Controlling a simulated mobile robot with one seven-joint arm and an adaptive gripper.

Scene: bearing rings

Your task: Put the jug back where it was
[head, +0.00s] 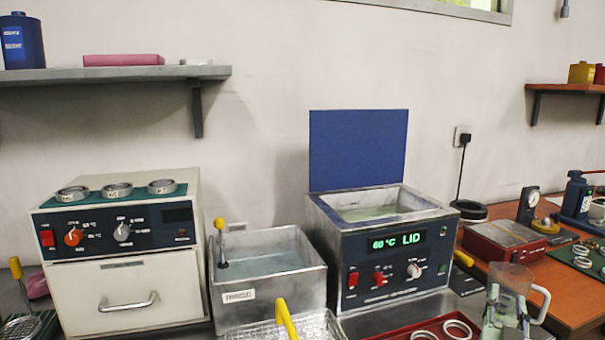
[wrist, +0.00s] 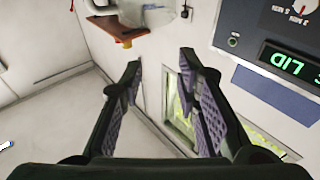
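The jug (head: 517,278) is clear, with a pale handle on its right side. It stands upright at the lower right in the head view, by the front of the orange bench. Pale green upright shapes show at its lower part, and its base is cut off by the frame's bottom. In the wrist view my gripper (wrist: 160,65) is open, its two dark fingers apart with nothing between the pads. A clear, pale object (wrist: 158,12) shows at the top of the wrist view, beyond the fingers; I cannot tell whether it is the jug. My gripper does not clearly show in the head view.
A heated bath (head: 405,270) reading 60 °C LID has its blue lid (head: 357,150) standing up. Left of it are a steel rinse tank (head: 264,288) and a white oven (head: 125,290) with rings on top. A red tray (head: 400,331) with rings lies left of the jug.

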